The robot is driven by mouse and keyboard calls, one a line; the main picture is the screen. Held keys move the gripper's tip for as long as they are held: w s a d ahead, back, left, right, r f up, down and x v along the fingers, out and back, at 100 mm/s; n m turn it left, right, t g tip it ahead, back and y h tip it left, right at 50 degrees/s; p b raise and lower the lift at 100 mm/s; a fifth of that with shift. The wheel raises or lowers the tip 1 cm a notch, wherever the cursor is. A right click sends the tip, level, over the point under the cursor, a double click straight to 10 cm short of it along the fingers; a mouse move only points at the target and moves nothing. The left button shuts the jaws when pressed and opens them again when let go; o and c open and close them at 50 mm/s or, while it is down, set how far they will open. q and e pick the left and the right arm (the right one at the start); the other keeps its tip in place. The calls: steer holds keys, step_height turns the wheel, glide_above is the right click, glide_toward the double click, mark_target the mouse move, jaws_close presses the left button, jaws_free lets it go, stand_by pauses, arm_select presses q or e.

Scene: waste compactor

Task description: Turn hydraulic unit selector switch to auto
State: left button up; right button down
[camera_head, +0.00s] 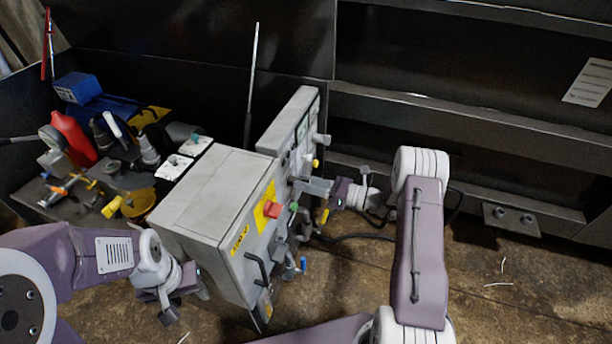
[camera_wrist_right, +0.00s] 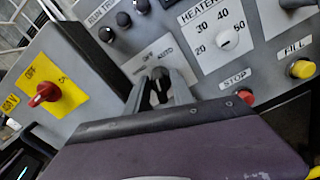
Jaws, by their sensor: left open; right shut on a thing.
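The grey control cabinet (camera_head: 205,195) stands in the middle of the head view, its panel facing right. In the right wrist view, a dark selector switch (camera_wrist_right: 158,84) sits below a plate lettered OFF and AUTO (camera_wrist_right: 152,57). My right gripper (camera_wrist_right: 160,92) is shut on this switch, one finger on each side. The fingers partly cover the knob, so I cannot tell its exact setting. In the head view my right gripper (camera_head: 303,187) reaches the panel from the right. My left gripper (camera_head: 160,303) is open and empty, low at the cabinet's left.
A red rotary switch (camera_wrist_right: 43,94) on a yellow plate, a white heater dial (camera_wrist_right: 228,39), a red stop button (camera_wrist_right: 246,97) and a yellow fill button (camera_wrist_right: 302,69) surround the switch. Tools crowd a bench (camera_head: 40,195) at left. Floor at right is mostly clear.

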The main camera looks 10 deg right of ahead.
steer(key=shift+r+m+p, duration=0.1)
steer(key=shift+m+p, duration=0.9)
steer(key=shift+m, duration=0.2)
steer(key=shift+m+p, duration=0.75)
steer(key=shift+m, duration=0.45)
steer(key=shift+f, duration=0.2)
steer(key=c, duration=1.5)
jaws_free()
steer(key=shift+o, duration=0.2)
steer(key=p+v, duration=0.1)
steer(key=v, duration=0.8)
steer(key=shift+p, duration=0.3)
steer(key=shift+d, duration=0.1)
